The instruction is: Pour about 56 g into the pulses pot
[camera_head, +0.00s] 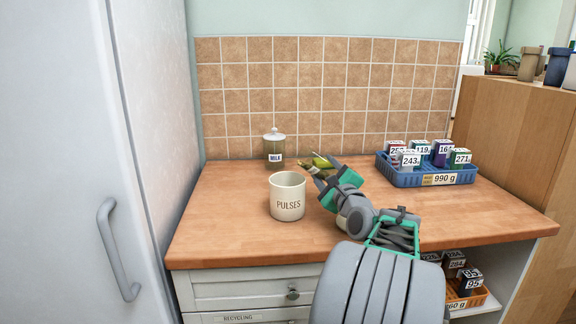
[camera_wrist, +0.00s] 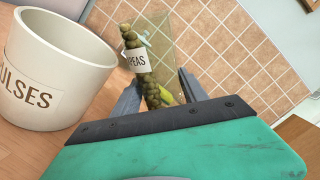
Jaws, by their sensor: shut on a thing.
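The cream pulses pot (camera_head: 287,197), labelled PULSES, stands upright on the wooden counter. It also shows large at the left of the wrist view (camera_wrist: 55,75). My gripper (camera_head: 325,175) is just right of the pot and behind its rim level. It is shut on a clear container of greenish-brown peas (camera_wrist: 138,62) with a PEAS label. The container is tilted, with yellow-green showing at its lower part. In the head view the container (camera_head: 319,162) is small and partly hidden by my gripper. I cannot see inside the pot or any peas falling.
A lidded jar labelled MILK (camera_head: 274,150) stands behind the pot near the tiled wall. A blue tray (camera_head: 436,177) marked 990 g holds several numbered tins at the right. An orange tray (camera_head: 470,298) sits on a lower shelf. The counter left of the pot is clear.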

